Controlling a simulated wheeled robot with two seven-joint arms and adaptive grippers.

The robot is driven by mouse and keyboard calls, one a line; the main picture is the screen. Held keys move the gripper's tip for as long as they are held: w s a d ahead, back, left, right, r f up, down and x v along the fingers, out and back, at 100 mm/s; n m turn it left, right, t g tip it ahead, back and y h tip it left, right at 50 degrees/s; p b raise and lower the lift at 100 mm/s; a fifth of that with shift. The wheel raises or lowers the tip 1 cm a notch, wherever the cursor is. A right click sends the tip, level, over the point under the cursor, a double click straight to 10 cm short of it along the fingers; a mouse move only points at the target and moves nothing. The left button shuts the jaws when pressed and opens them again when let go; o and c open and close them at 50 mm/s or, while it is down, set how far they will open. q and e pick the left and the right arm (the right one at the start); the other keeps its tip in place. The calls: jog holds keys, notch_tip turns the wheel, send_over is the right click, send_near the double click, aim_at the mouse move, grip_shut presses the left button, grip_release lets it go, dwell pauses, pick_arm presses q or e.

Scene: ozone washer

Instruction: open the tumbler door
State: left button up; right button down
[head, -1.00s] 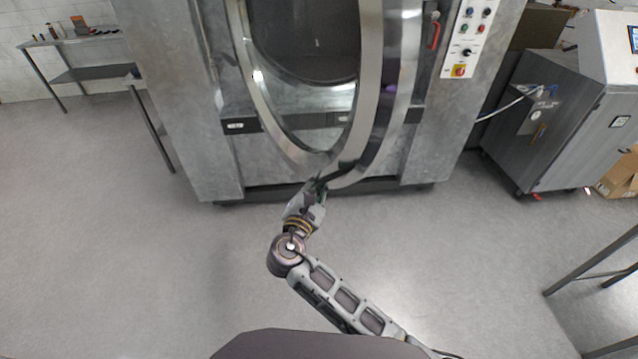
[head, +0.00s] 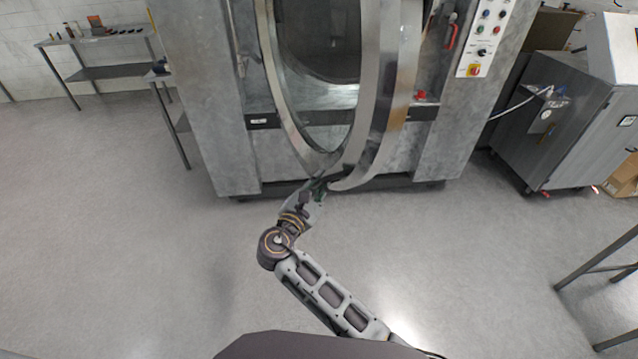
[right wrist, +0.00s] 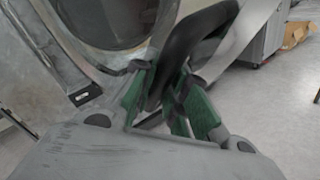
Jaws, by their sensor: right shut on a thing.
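The tumbler door (head: 370,95) is a large round door with a metal ring frame and a dark glass window. It stands partly open, swung out from the grey metal washer body (head: 195,100). My right gripper (head: 319,188) is at the lower edge of the door ring. In the right wrist view, its green-padded fingers (right wrist: 172,100) are shut around a dark curved handle (right wrist: 195,38) by the door's rim. The handle is hard to make out in the head view. My left gripper is not in view.
A control panel (head: 486,38) and a red handle (head: 452,36) are on the washer's right side. A grey cabinet (head: 550,125) stands to the right, and a metal table (head: 105,70) at the back left. The floor (head: 120,240) at left is clear.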

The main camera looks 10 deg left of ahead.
dwell(0.3)
jog(key=c, duration=1.4)
grip_release()
jog(key=shift+v, duration=3.7)
